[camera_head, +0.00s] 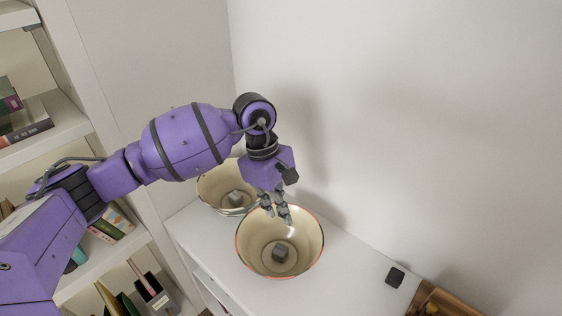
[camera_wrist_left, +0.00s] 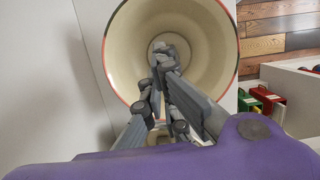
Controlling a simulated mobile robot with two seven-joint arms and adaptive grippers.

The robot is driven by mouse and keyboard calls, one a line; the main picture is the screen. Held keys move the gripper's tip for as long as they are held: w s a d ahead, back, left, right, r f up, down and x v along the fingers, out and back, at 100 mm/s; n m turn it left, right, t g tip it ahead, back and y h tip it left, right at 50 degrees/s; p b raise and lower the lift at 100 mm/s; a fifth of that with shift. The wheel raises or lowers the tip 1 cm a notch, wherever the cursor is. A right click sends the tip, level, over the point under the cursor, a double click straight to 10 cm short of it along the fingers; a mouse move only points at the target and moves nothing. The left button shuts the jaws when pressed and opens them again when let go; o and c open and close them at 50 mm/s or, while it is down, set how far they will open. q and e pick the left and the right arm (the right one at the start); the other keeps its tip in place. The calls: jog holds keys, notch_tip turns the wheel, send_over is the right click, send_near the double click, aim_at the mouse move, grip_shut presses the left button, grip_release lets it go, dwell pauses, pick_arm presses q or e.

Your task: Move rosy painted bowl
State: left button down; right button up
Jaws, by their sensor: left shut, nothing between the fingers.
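A cream bowl with a thin red rim (camera_head: 304,246) stands upright on the white cabinet top, with a small grey block (camera_head: 279,253) inside. The bowl (camera_wrist_left: 122,55) fills the upper middle of the left wrist view. My left gripper (camera_head: 278,213) points down at the far rim of this bowl. Its fingers are shut with nothing between them; whether they touch the rim I cannot tell. In the left wrist view the fingers (camera_wrist_left: 166,62) overlap the bowl's opening and hide part of its bottom and near rim. My right gripper is out of view.
A second cream bowl (camera_head: 211,186) stands close behind, partly hidden by my gripper, with a grey block (camera_head: 235,197) in it. A small black block (camera_head: 395,277) lies at right. White walls close off the back; bookshelves (camera_head: 60,125) stand left.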

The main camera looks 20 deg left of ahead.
pick_arm(q)
jog(key=x, duration=0.7)
jog(key=shift+d+f, duration=0.1)
jog(key=shift+f, duration=0.15)
jog(key=d, duration=0.1)
jog(key=s+d+p, duration=0.1)
jog(key=d, duration=0.1)
jog(key=shift+s+f, duration=0.1)
jog(key=shift+s+d+p, duration=0.1)
jog(key=shift+d+p, duration=0.25)
jog(key=shift+f, duration=0.1)
jog(key=s+d, duration=0.3)
jog(key=d, duration=0.5)
jog(key=s+d, duration=0.3)
jog(key=d, duration=0.5)
jog(key=shift+b, duration=0.45)
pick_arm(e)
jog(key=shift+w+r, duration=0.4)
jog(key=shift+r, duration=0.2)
pick_arm(q)
jog(key=shift+w, duration=0.1)
